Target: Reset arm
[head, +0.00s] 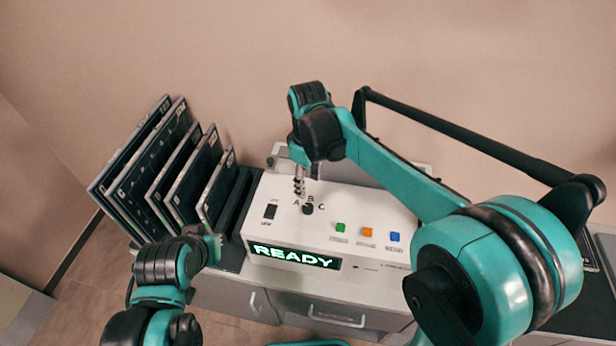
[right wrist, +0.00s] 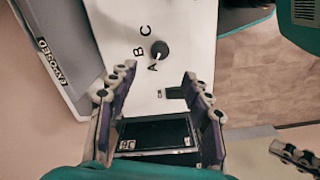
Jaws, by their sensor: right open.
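My right gripper (head: 299,184) hangs over the white console (head: 285,235), close above the black knob (head: 308,208) marked A, B and C. In the right wrist view my right gripper (right wrist: 160,88) has its two fingers apart with nothing between them. The knob (right wrist: 159,50) is beyond the fingertips, with its white mark towards A. My left arm comes in at the lower left of the head view. Its gripper (head: 213,243) is by the console's left front corner, and its fingers do not show clearly.
The console has a lit READY display (head: 294,256), a black switch (head: 270,212), and green (head: 340,227), orange (head: 367,232) and blue (head: 394,237) buttons. Dark upright panels (head: 150,170) stand in a rack at left. A black rail (head: 460,135) runs behind my right arm.

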